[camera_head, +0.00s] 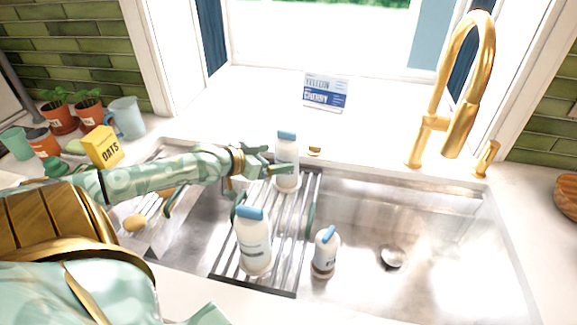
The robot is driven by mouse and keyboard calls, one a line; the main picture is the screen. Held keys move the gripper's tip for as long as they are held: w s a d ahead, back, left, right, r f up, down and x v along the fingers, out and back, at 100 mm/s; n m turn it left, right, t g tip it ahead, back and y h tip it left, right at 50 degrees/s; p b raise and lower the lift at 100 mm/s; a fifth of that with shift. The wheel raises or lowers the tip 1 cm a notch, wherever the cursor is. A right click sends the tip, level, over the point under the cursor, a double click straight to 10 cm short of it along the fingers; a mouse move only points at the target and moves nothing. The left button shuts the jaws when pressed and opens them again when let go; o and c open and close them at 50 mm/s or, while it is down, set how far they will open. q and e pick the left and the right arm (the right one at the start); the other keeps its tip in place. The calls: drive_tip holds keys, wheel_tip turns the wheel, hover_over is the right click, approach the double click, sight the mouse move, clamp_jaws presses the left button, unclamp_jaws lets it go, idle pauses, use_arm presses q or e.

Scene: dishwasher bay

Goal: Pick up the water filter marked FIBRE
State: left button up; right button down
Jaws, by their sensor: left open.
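Three white bottle-like containers with blue tops stand at the sink; their label print is too small to read, so I cannot tell which is marked FIBRE. One stands at the back of the rack (287,149), one larger one (254,246) at the front of the rack, and a smaller one (325,252) to the right, in the basin. My left gripper (270,162) is open at the back container, its fingers at the container's left side and partly over it. I cannot tell whether they touch it. My right gripper is not in view.
A dark slatted rack (297,225) spans the steel sink (440,235). A gold faucet (430,140) rises behind it at right. A yellow OATS box (103,147), plant pots (88,111) and a blue mug (128,117) stand at left. A blue-and-white box (325,93) is on the sill.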

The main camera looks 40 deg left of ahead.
use_arm(q)
drive_tip(key=b+x, duration=0.1)
drive_tip(key=x, duration=0.1)
drive_tip(key=b+x, duration=0.1)
drive_tip(key=x, duration=0.1)
drive_tip(key=b+x, duration=0.1)
drive_tip(key=x, duration=0.1)
drive_tip(key=shift+s+f, duration=0.15)
drive_tip(key=shift+f, duration=0.1)
drive_tip(key=shift+s+r, duration=0.1)
drive_tip(key=c, duration=1.3)
drive_tip(key=shift+c, duration=0.4)
drive_tip(key=shift+r, duration=0.1)
